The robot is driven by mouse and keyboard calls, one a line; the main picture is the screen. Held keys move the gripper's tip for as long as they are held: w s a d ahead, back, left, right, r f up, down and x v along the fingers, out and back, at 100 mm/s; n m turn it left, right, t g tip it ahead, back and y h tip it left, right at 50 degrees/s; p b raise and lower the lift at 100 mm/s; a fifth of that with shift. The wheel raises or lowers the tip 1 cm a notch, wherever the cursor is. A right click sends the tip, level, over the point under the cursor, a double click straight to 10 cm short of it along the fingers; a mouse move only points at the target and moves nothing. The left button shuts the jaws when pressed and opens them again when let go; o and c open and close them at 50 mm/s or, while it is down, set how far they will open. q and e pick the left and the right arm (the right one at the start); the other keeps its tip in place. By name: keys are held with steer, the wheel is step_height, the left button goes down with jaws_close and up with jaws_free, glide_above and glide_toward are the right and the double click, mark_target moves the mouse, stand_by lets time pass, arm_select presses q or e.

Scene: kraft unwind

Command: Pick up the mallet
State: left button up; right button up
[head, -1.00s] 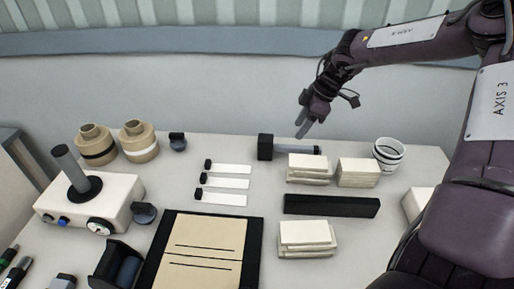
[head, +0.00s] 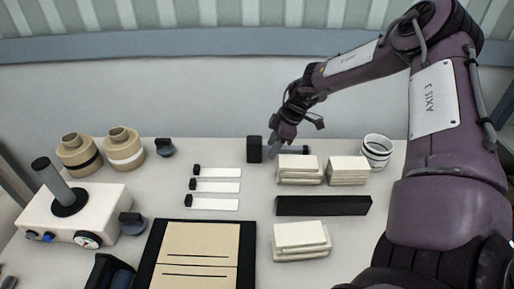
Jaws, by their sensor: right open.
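The mallet lies at the back of the table, its black block head (head: 254,149) at the left and its dark handle pointing right. Part of the handle is hidden behind my gripper and a stack of pale blocks. My right gripper (head: 274,149) is open, with its grey fingers pointing down at the handle just right of the head. I cannot tell whether the fingers touch the handle. My left gripper is out of view.
Stacks of pale blocks (head: 299,170) and (head: 347,171) stand just in front of the handle. A white striped cup (head: 377,150) is at the back right. A black bar (head: 323,206) lies in front of the stacks. White labelled strips (head: 217,172) lie to the left.

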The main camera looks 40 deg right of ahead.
jaws_close()
stand_by(0.4)
steer(key=shift+r, duration=0.1)
